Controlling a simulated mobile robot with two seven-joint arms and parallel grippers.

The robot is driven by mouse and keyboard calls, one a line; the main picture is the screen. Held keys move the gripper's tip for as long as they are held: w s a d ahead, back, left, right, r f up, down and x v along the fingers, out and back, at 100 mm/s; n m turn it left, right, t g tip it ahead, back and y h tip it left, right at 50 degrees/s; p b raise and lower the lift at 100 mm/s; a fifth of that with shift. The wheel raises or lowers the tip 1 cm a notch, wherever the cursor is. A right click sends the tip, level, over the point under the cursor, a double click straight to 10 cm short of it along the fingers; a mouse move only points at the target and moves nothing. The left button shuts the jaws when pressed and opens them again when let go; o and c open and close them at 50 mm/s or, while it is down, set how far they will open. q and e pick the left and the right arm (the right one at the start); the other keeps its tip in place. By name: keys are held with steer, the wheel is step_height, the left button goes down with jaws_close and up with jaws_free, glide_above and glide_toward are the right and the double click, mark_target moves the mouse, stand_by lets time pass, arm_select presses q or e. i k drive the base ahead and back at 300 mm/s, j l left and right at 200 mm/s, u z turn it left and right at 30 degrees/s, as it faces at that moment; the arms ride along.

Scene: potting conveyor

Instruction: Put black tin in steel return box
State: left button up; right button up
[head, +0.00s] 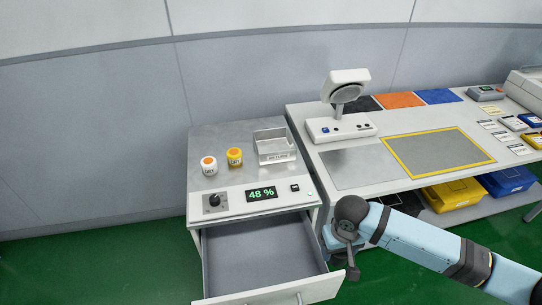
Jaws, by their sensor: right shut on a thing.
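I see no black tin clearly anywhere else. My left gripper is out of view.
Two small jars, a white one (209,166) and a yellow one (235,157), stand left of the box. The cabinet's drawer (262,262) is pulled out and looks empty. The workbench (347,168) with a lamp-like device (345,108) stands at the right.

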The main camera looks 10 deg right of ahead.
mark_target(273, 150)
steer(key=k+j, duration=0.1)
steer(key=j, duration=0.5)
steer(key=k+j+z, duration=0.1)
steer(key=j, duration=0.65)
steer(key=i+j+z, duration=0.1)
steer(key=j, duration=0.35)
steer(key=i+j+z, duration=0.1)
steer(key=i+j, duration=0.2)
steer(key=j, duration=0.15)
steer(key=i+j, duration=0.3)
steer(key=j, duration=0.15)
steer(key=i+j+z, duration=0.1)
steer(key=i, duration=0.35)
steer(key=i+j, duration=0.2)
steer(key=i, duration=0.25)
steer(key=z, duration=0.05)
